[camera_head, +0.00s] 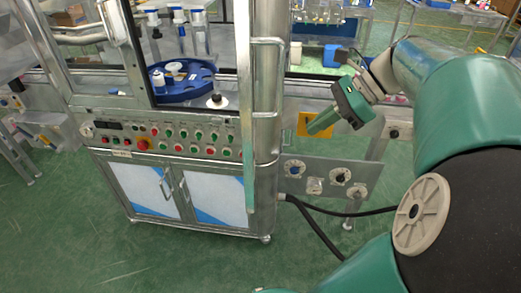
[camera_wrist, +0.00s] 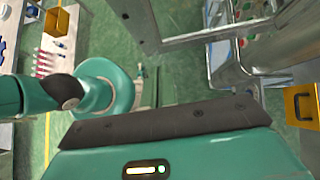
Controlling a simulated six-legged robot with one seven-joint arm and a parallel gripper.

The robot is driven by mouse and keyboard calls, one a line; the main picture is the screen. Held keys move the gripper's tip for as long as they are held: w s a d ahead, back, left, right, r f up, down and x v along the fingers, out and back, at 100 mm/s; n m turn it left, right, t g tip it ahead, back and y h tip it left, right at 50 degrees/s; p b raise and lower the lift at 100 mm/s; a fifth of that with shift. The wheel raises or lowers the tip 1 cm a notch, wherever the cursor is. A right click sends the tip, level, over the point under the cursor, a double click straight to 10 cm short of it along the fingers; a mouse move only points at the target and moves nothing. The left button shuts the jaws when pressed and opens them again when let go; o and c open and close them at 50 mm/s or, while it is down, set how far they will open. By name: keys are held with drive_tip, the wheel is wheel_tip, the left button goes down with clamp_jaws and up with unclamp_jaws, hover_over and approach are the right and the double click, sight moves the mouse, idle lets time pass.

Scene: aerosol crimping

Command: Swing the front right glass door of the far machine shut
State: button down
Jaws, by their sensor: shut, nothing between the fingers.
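The machine (camera_head: 190,118) stands left of centre in the head view, with a row of buttons and white lower doors. Its front right glass door (camera_head: 245,110) stands open, swung out toward me and seen nearly edge-on, its lower end hanging in front of the button panel's right end. A metal bar handle (camera_head: 266,80) shows beside it. My gripper (camera_head: 313,129) is shut and empty, right of the door and apart from it. In the wrist view, a metal frame corner (camera_wrist: 160,42), apparently the door's, lies beyond my gripper's dark front; the fingers cannot be made out there.
A blue turntable (camera_head: 182,85) with bottles sits inside the machine. A side panel with knobs (camera_head: 325,178) and black hoses (camera_head: 330,212) juts out at the right. A yellow box (camera_head: 303,124) is behind my gripper. The green floor in front is clear.

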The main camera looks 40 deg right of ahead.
drive_tip(key=w+a+r+x, duration=0.1)
drive_tip(key=r+x, duration=0.1)
drive_tip(key=x, duration=1)
drive_tip(key=shift+w, duration=0.35)
drive_tip(key=shift+w+a, duration=0.1)
drive_tip(key=shift+a, duration=0.15)
